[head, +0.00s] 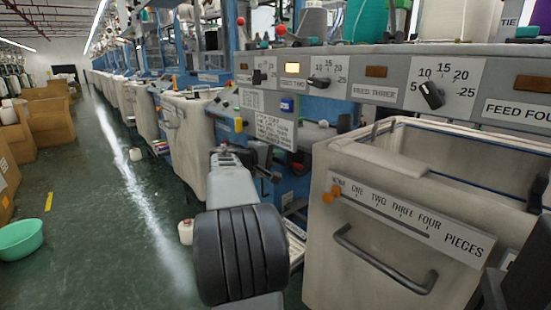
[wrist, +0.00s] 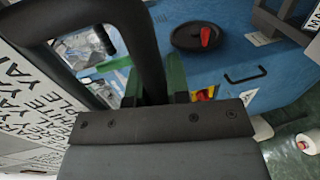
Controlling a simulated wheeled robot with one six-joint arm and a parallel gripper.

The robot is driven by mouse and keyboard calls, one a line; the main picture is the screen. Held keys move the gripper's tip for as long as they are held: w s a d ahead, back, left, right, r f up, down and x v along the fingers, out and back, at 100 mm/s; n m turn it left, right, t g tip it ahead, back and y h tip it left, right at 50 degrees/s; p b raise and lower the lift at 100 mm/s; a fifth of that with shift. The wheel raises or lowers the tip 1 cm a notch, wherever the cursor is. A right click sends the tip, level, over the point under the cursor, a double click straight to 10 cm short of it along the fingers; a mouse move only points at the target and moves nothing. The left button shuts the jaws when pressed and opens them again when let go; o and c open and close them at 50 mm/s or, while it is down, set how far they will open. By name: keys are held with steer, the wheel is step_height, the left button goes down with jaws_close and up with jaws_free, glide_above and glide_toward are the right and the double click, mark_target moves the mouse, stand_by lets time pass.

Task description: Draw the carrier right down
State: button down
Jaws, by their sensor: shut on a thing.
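In the wrist view a thick black tubular handle (wrist: 150,50) bends from the upper left down to my gripper (wrist: 155,88). My gripper is shut on this handle, with a green finger on each side of it. The lower end of the handle is hidden behind the gripper's dark body. In the head view my arm reaches forward to the machine front, where my gripper (head: 262,165) is small, dark and partly hidden by my own wrist. I cannot make out the carrier's body or how far along its travel it stands.
A large cream bin (head: 330,240) with a slider labelled with pieces stands close on the right. Another cream bin (head: 185,130) stands beyond my arm. A panel of dials (head: 430,85) runs above.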

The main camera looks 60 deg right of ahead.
steer(key=c, duration=1.1)
jaws_free()
steer(key=shift+f, duration=0.45)
steer(key=shift+c, duration=0.2)
steer(key=shift+o, duration=0.2)
steer(key=shift+r, duration=0.1)
steer(key=shift+w+a+r, duration=0.2)
steer(key=shift+a+r, duration=0.05)
steer(key=shift+a, duration=0.2)
steer(key=p+v, duration=0.3)
steer(key=v, duration=0.9)
steer(key=shift+w+a, duration=0.15)
steer(key=shift+a, duration=0.2)
steer(key=s+a+r+n+t+y+p, duration=0.1)
steer(key=a+r+y+p, duration=0.3)
steer(key=a+p, duration=0.6)
steer(key=s+a+r+n+t+y+p, duration=0.1)
steer(key=a+r+t+y+p, duration=0.3)
steer(key=a+p, duration=0.7)
steer(key=s+a+r+n+t+y+p, duration=0.2)
steer(key=s+a+r+t+y+p, duration=0.1)
steer(key=a+y+p, duration=0.4)
steer(key=a+r+p, duration=0.1)
steer(key=a+p, duration=0.2)
steer(key=a, duration=0.1)
steer(key=shift+a+p, duration=0.3)
steer(key=shift+a, duration=0.1)
